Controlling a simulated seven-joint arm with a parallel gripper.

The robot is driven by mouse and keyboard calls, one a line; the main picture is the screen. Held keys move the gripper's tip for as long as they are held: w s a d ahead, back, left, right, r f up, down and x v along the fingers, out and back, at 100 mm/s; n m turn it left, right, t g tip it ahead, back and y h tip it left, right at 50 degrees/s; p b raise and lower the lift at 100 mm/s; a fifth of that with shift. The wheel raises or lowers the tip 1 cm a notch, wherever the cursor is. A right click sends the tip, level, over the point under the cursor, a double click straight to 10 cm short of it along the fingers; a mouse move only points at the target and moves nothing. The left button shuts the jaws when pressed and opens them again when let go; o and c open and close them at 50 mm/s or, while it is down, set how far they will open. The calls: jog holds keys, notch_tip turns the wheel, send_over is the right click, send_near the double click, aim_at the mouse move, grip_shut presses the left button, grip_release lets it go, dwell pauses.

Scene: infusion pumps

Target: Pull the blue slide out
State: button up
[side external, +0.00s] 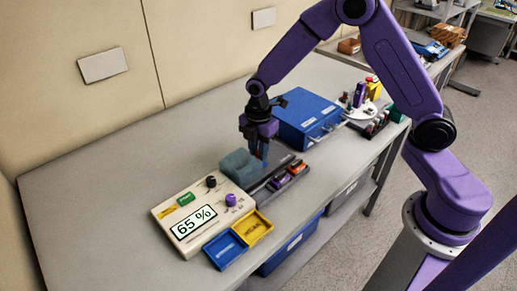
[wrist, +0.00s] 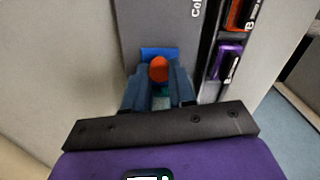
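In the wrist view a blue piece (wrist: 160,52) with an orange-red round knob (wrist: 159,69) lies on a dark grey panel (wrist: 165,20). My gripper (wrist: 159,78) has its two fingers close on either side of the knob and looks shut on it. In the side external view my gripper (side external: 259,157) points down over the dark panel, just right of a teal translucent bin (side external: 238,165). The blue piece cannot be made out clearly there. Orange (wrist: 238,15) and purple (wrist: 228,60) pieces sit in a slotted rack to the right of the panel.
A cream device reading "65 %" (side external: 196,222) stands to the left, with blue (side external: 226,249) and yellow (side external: 252,228) trays in front. A large blue box (side external: 306,120) stands behind the gripper. The table's left part (side external: 100,180) is clear.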

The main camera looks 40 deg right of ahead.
grip_shut()
jog(key=d, duration=0.7)
jog(key=shift+d, duration=0.4)
jog(key=o, duration=0.8)
grip_release()
notch_tip(320, 180, up, 18)
jog(key=shift+f, duration=0.25)
